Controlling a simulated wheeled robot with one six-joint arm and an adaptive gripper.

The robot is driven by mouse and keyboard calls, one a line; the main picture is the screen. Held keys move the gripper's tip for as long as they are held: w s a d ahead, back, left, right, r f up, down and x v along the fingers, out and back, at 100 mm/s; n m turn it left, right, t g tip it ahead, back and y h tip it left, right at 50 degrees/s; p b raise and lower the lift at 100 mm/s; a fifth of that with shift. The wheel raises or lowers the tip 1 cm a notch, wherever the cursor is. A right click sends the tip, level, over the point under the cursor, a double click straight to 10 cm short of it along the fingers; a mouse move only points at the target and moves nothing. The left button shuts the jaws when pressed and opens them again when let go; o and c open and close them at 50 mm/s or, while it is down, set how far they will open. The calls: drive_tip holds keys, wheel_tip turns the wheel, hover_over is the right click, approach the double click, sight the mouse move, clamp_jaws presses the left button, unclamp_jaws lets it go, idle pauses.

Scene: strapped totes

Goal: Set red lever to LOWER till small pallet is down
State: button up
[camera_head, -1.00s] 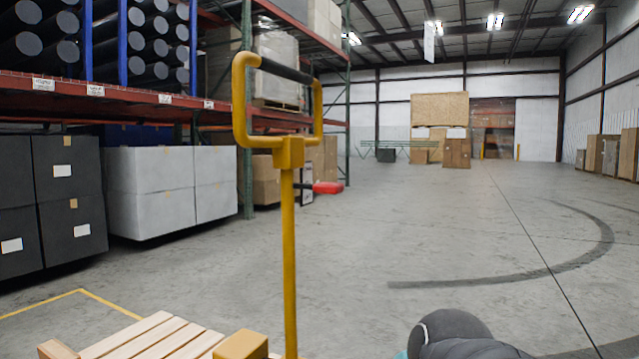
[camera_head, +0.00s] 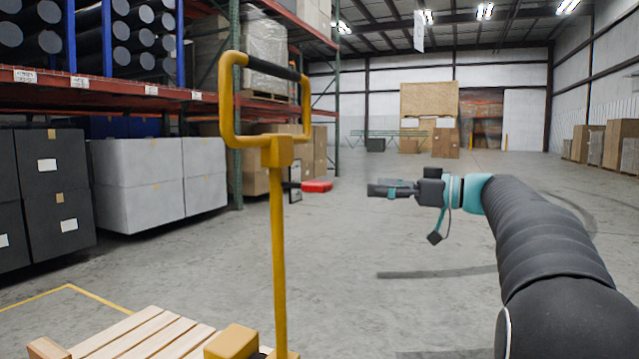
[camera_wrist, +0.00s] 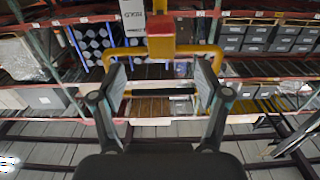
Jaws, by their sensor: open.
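The red lever (camera_head: 318,186) sticks out to the right of the yellow post (camera_head: 279,250) of the pallet truck, below its loop handle (camera_head: 227,105). It looks about level; no LOWER marking can be read. My gripper (camera_head: 376,190) is right of the lever at nearly the same height, pointing left, apart from it. In the wrist view, which is upside down, my gripper (camera_wrist: 160,70) has its two fingers spread and empty. The lever's red end (camera_wrist: 161,36) shows above and between the fingertips. The small wooden pallet (camera_head: 140,335) is at lower left; its height off the floor is unclear.
Grey crates (camera_head: 160,185) and dark boxes (camera_head: 50,185) stand under the red rack (camera_head: 120,90) at left. A yellow truck body (camera_head: 235,342) sits at the post's foot. Cartons (camera_head: 445,142) stand far back. Open floor lies right of the post.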

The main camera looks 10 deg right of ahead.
sight(330, 184)
drive_tip(key=x, duration=1.3)
drive_tip(key=shift+w+a+p, duration=0.15)
drive_tip(key=shift+a+p, duration=0.1)
drive_tip(key=shift+p, duration=0.05)
drive_tip(key=shift+c, duration=0.3)
